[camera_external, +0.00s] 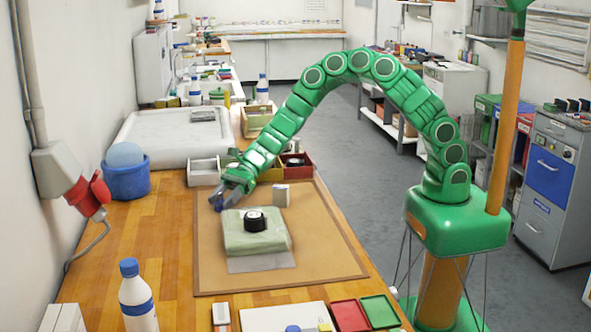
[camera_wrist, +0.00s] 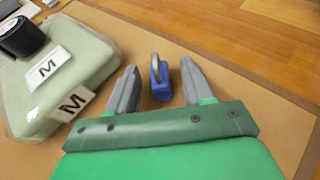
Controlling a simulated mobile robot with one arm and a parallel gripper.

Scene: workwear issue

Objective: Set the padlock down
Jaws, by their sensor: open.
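The padlock (camera_wrist: 160,82) has a blue body and a grey shackle. In the wrist view it is between the two fingers of my gripper (camera_wrist: 160,75), with a visible gap on each side. My gripper is open. In the external view my gripper (camera_external: 221,198) is low over the far left part of the brown mat (camera_external: 320,268), where a small blue patch, likely the padlock, shows at its fingers. The padlock appears to be at mat level, but its contact with the mat is hard to see.
A pale green folded packet (camera_external: 257,238) with M labels lies beside my gripper, with a black round item (camera_external: 255,220) on top. A small grey box (camera_external: 281,195) stands behind it. Small trays (camera_external: 204,172) line the mat's far edge. The mat's right side is clear.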

